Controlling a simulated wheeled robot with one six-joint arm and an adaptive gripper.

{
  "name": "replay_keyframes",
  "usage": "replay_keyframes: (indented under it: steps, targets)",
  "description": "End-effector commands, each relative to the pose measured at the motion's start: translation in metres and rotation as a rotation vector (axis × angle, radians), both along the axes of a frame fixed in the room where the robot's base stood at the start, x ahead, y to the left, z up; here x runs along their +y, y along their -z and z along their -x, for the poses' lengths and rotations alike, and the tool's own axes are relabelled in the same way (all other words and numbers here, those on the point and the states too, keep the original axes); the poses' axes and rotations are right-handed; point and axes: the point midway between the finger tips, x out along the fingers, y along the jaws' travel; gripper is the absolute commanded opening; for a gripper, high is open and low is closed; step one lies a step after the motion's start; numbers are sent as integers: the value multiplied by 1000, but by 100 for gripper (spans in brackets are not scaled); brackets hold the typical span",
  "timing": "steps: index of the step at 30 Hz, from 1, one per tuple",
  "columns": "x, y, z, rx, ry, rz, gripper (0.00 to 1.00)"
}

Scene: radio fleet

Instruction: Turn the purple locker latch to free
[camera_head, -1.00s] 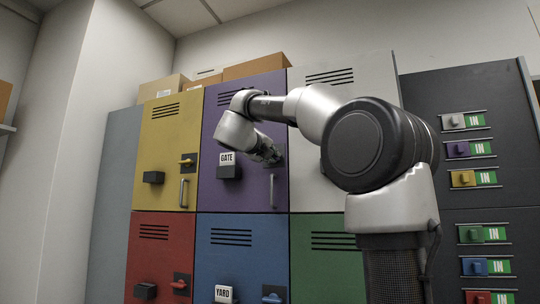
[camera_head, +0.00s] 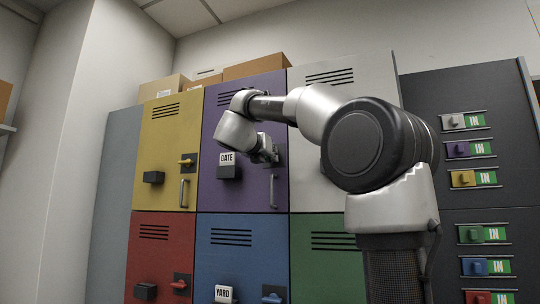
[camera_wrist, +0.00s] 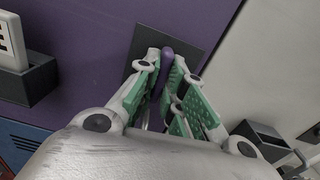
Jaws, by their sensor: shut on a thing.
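The purple locker door (camera_head: 240,192) is in the upper row, between the yellow and the white doors. My gripper (camera_head: 272,154) is at the right side of this door and largely hides the latch in the head view. In the wrist view the purple latch (camera_wrist: 167,57) stands out from a dark square plate (camera_wrist: 203,38). My gripper's green-padded fingers (camera_wrist: 167,88) are on both sides of the latch, shut on it. The latch's turn angle is hard to judge from these views.
A black holder with a GATE tag (camera_head: 228,171) is left of my gripper, and a metal pull handle (camera_head: 272,190) is below it. Yellow (camera_head: 164,130), red (camera_head: 160,248) and blue (camera_head: 235,262) doors are nearby. A grey panel (camera_head: 470,90) with coloured sliders stands at right.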

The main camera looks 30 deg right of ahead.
Motion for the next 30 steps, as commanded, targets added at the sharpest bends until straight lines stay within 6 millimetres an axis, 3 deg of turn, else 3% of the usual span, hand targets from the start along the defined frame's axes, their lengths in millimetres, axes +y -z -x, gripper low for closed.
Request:
replay_keyframes:
  steps: [23, 24, 26, 30]
  targets:
    - [0, 1, 0, -73, 1, -61, 0]
    - [0, 1, 0, -73, 1, -61, 18]
    - [0, 1, 0, -72, 1, -60, 29]
    - [0, 1, 0, -73, 0, -59, 32]
